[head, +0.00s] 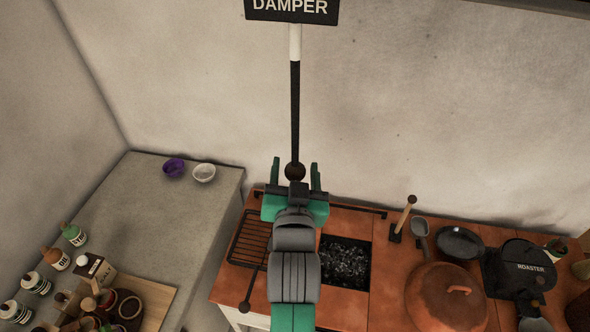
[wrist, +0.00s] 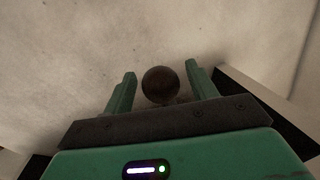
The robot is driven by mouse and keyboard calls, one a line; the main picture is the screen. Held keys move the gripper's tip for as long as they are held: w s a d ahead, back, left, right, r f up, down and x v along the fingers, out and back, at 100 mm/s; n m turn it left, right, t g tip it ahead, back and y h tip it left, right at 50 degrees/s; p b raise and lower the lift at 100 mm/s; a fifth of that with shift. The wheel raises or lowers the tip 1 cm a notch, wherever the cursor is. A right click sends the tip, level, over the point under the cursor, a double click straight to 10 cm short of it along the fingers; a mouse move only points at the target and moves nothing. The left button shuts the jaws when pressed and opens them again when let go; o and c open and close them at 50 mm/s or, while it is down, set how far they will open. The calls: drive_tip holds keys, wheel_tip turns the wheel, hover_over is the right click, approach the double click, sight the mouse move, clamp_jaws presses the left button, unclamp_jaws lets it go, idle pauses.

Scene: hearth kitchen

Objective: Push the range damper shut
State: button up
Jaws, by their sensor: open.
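The damper rod (head: 295,110) runs down the wall below a black sign (head: 291,9) reading DAMPER. It is white at the top and black below, with a dark brown round knob (head: 295,171) at its lower end. My gripper (head: 295,164) is open, with one green finger on each side of the knob. In the wrist view the knob (wrist: 160,85) sits between the two fingers, with a visible gap on both sides. Whether the gripper body touches the knob is hard to tell.
The brick range has a grate (head: 249,240), a coal bed (head: 345,262), a copper lid (head: 446,296) and a black roaster (head: 522,268). A grey counter (head: 165,225) at left holds bowls and bottles. The wall around the rod is clear.

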sight(295, 145)
clamp_jaws()
wheel_tip(295, 145, up, 8)
drive_tip(key=p, duration=0.4)
drive_tip(key=shift+p, duration=0.4)
drive_tip(key=shift+f, duration=0.1)
drive_tip(key=shift+c, duration=0.3)
unclamp_jaws()
drive_tip(key=shift+o, duration=0.3)
drive_tip(key=shift+f, duration=0.1)
drive_tip(key=s+b, duration=0.2)
drive_tip(key=s, duration=0.6)
